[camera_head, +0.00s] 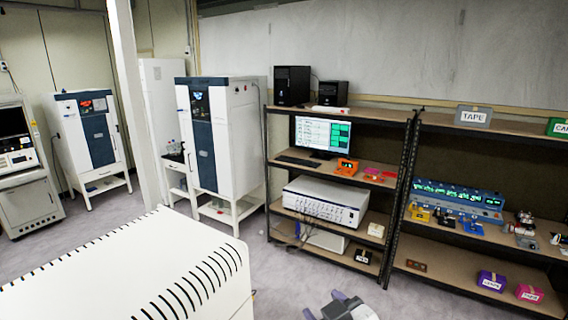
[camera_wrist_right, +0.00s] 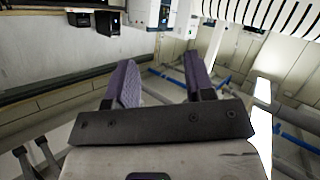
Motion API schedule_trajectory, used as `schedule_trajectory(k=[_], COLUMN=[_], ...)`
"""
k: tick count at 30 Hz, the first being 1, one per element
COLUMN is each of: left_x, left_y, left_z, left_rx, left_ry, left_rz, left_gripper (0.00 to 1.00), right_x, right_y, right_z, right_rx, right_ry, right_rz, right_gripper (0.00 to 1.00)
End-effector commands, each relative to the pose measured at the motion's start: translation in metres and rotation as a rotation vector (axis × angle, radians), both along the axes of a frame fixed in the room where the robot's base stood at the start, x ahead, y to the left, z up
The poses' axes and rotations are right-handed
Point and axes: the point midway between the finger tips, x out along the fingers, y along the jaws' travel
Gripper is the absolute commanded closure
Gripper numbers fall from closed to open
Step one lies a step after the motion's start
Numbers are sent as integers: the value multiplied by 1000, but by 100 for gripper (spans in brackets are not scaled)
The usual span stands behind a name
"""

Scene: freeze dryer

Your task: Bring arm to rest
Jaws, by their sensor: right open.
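My right gripper (camera_head: 325,303) shows at the bottom edge of the head view, a little right of the middle. Only its purple-grey fingers and part of its pale body show there; the rest of the arm is cut off. In the right wrist view my right gripper (camera_wrist_right: 160,72) has its two purple finger pads wide apart, with nothing between them. It is open, empty and clear of the shelves. My left arm and gripper are not in view.
A white vented cabinet (camera_head: 130,275) fills the lower left. Shelving (camera_head: 340,186) with a monitor (camera_head: 322,134) and a white instrument (camera_head: 325,202) stands ahead, with more shelves (camera_head: 485,255) at right. White-and-blue freeze dryers (camera_head: 238,135) stand behind. Grey floor (camera_head: 285,285) is clear between.

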Motion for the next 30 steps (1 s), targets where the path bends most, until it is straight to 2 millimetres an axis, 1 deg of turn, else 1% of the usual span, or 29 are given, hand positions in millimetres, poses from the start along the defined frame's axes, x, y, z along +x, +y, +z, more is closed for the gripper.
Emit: schedule_trajectory(k=[1, 3, 5, 6, 8, 9, 11, 12, 14, 15, 17, 18, 20, 21, 24, 27, 30], left_x=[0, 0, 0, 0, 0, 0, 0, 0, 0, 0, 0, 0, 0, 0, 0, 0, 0], left_y=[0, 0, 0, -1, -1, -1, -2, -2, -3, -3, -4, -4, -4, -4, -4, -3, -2], left_z=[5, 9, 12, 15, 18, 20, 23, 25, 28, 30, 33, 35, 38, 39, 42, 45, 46], left_rx=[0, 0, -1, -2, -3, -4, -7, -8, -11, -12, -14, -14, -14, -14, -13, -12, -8], left_ry=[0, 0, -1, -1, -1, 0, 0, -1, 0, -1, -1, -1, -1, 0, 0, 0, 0], left_rz=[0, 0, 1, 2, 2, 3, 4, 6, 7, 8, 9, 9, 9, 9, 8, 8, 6], left_gripper=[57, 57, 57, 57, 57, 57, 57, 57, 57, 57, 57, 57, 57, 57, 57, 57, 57], right_x=[-10, -24, -38, -48, -64, -75, -93, -106, -127, -141, -163, -178, -202, -217, -253, -282, -302], right_y=[-17, -40, -58, -70, -85, -94, -106, -113, -122, -128, -135, -140, -144, -146, -146, -146, -146], right_z=[-15, -36, -56, -70, -92, -107, -130, -146, -170, -186, -211, -226, -247, -259, -283, -299, -309], right_rx=[26, 56, 75, 84, 94, 98, 101, 101, 97, 91, 79, 70, 55, 45, 25, 10, 0], right_ry=[20, 49, 82, 108, 154, 187, 242, 285, 351, 399, 476, 526, 600, 644, 743, 818, 869], right_rz=[-39, -97, -143, -173, -212, -237, -268, -285, -311, -328, -350, -362, -377, -383, -388, -390, -391], right_gripper=[51, 51, 51, 51, 51, 51, 51, 51, 51, 51, 51, 51, 51, 51, 51, 51, 51])
